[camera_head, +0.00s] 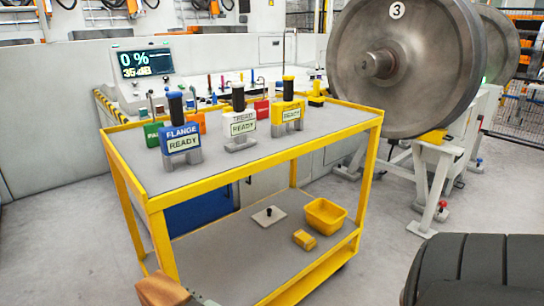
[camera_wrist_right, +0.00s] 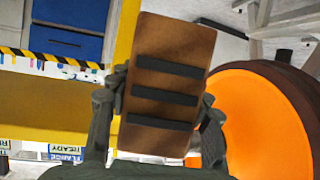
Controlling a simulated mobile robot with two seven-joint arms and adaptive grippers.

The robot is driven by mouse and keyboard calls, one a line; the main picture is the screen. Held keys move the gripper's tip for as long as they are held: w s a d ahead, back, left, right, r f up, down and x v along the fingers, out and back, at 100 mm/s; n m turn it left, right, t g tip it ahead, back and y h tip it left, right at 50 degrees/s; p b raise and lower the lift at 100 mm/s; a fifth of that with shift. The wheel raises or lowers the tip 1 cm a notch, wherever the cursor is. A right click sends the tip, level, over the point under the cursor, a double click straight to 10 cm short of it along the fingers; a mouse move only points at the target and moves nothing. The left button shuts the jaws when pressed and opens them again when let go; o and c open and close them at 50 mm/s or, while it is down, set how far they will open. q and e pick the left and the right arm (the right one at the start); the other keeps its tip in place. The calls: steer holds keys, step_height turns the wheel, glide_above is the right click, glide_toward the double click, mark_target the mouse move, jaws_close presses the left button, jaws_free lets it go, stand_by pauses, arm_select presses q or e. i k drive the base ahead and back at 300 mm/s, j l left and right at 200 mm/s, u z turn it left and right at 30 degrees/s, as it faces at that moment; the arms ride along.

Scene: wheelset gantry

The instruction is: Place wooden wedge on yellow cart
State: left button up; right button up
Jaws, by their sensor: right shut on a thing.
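The yellow cart (camera_head: 155,201) stands in the middle of the head view, with a grey top and a lower shelf. The wooden wedge (camera_wrist_right: 172,52) is a brown block with several black strips across its face. My right gripper (camera_wrist_right: 163,98) is shut on it, one finger at each side. In the head view a corner of the wedge (camera_head: 162,291) shows at the bottom edge, in front of the cart's near left leg; most of it is cut off. My left gripper is not in view.
Labelled tools, including a blue one (camera_head: 181,140), a white one (camera_head: 240,124) and a yellow one (camera_head: 288,115), stand on the cart top. The front of the top is bare. A yellow bin (camera_head: 325,215) sits on the lower shelf. A large wheel (camera_head: 410,70) stands behind right.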

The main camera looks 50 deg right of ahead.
mark_target(331, 117)
steer(key=l+z, duration=0.4)
steer(key=l, duration=2.4)
